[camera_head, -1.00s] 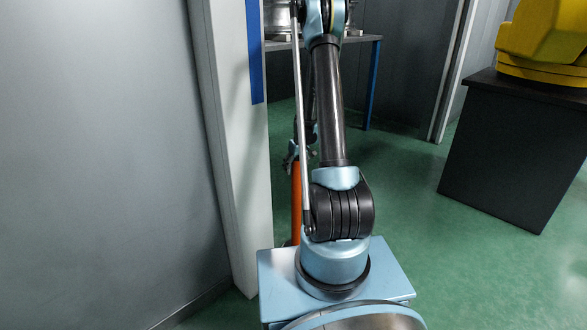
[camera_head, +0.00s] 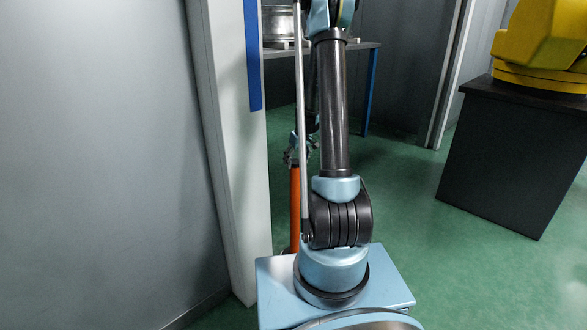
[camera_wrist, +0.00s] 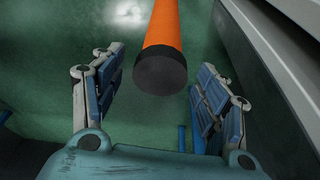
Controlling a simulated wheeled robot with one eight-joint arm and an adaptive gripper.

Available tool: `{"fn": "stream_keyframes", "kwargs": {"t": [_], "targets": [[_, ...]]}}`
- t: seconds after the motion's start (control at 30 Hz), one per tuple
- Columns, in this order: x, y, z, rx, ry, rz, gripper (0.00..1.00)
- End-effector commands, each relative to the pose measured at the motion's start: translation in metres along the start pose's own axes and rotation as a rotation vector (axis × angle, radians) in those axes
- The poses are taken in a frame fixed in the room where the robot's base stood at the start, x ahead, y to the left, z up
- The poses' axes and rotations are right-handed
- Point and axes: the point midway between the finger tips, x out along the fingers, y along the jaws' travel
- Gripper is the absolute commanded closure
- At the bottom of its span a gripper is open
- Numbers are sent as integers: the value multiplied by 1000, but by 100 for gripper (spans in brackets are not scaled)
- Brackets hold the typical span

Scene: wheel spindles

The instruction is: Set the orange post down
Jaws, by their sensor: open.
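The orange post (camera_head: 295,205) stands upright on the green floor beside the white door frame, partly hidden behind my arm; its foot is partly covered by my base. In the wrist view, its dark round end cap (camera_wrist: 161,72) faces the camera, with the orange shaft (camera_wrist: 164,22) running away from it. My gripper (camera_wrist: 161,62) is open, with one blue-padded finger on each side of the post and visible gaps on both sides. In the head view, my gripper (camera_head: 293,153) is at the post's top end, small and partly hidden.
The white door frame (camera_head: 225,150) and grey wall (camera_head: 100,150) are close on the left. A table (camera_head: 357,46) with a metal wheel part (camera_head: 278,24) stands behind. A dark cabinet (camera_head: 510,155) bearing a yellow machine (camera_head: 540,45) is at right. Green floor between is clear.

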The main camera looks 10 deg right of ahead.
Motion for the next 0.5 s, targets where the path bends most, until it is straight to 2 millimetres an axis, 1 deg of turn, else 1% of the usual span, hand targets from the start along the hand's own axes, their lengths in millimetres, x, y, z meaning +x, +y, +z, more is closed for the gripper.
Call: {"fn": "stream_keyframes", "kwargs": {"t": [0.03,0.2,0.5], "targets": [[-7,0,1,0,0,0,32],[-24,0,0,0,0,0,32],[-41,-2,2,3,-1,0,32]]}}
